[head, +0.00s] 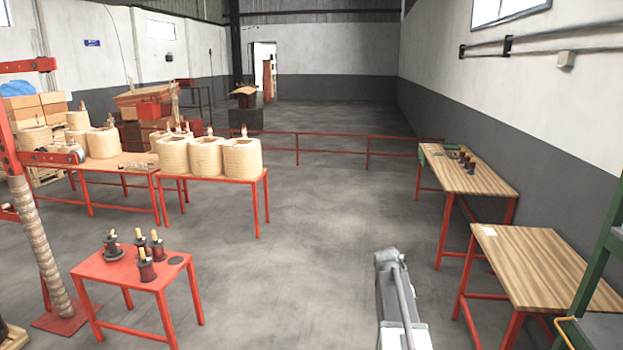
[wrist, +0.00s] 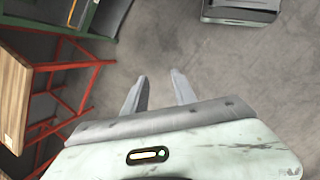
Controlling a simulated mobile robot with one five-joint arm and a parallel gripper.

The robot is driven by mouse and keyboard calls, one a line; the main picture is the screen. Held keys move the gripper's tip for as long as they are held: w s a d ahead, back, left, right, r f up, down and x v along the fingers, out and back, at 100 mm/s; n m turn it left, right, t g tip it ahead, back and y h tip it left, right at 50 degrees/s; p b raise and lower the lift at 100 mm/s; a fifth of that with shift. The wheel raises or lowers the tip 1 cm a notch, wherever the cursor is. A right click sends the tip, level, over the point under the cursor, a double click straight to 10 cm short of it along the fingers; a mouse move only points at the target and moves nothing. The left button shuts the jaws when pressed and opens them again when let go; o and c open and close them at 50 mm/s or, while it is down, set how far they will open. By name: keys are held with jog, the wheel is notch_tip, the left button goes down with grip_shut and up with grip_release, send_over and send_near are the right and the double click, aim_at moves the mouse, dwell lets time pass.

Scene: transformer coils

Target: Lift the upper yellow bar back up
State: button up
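A bent yellow bar (head: 561,332) shows at the lower right edge of the head view, beside a green metal frame (head: 597,262). Only part of it is in view, so I cannot tell whether it is the upper one. In the wrist view, a thin yellow strip (wrist: 72,12) shows at the top left by the green frame (wrist: 38,27); I cannot tell if it is the same bar. My gripper (wrist: 158,86) is open and empty, its two fingers apart over bare floor. In the head view only my grey arm shows, not the fingertips.
Two wooden-topped tables with red legs, the near one (head: 545,262) and the far one (head: 468,176), stand along the right wall. A red table (head: 115,272) with small black parts is at left. Large coils stand on tables behind. The middle floor (head: 320,220) is clear.

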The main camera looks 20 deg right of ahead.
jog(key=s+a+f+m+t+y, duration=0.1)
jog(key=s+a, duration=0.1)
jog(key=a, duration=1.5)
jog(key=s+a+f+m+t+y+b, duration=0.1)
jog(key=s+a, duration=0.1)
jog(key=a, duration=1.4)
jog(key=shift+s+a+f+m+y, duration=0.15)
jog(key=shift+s+a+m+y, duration=0.15)
jog(key=shift+a+y, duration=0.1)
jog(key=shift+w+f+m, duration=0.1)
jog(key=shift+w+m, duration=0.25)
jog(key=shift+m, duration=0.05)
